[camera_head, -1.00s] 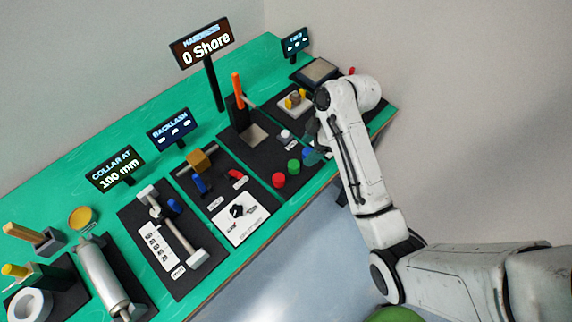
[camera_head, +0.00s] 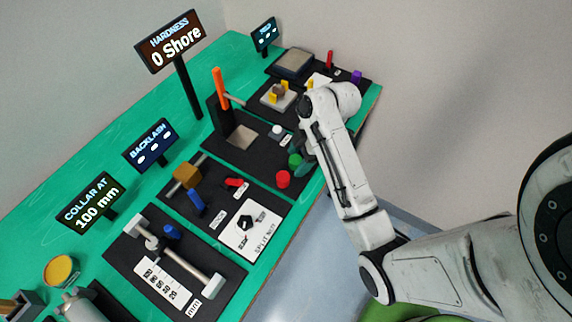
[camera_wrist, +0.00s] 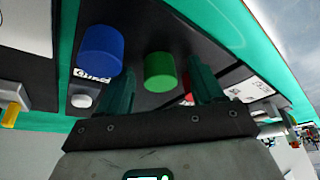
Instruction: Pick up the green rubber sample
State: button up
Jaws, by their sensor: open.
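The green rubber sample (camera_wrist: 160,72) is a short upright cylinder on a black mat (camera_wrist: 190,48). In the wrist view it appears between the two teal fingertips of my open gripper (camera_wrist: 163,66), a little beyond them. I see no contact.
A white button (camera_wrist: 82,100) sits near the blue sample. A hardness stand with an orange handle (camera_head: 221,88) and its display (camera_head: 170,42) stand behind. The split nut card (camera_head: 253,231) and collar gauge (camera_head: 178,254) lie to the left. The green table edge is close.

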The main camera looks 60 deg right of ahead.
jog(key=shift+c, duration=0.2)
jog(key=c, duration=1.1)
jog(key=shift+r, duration=0.1)
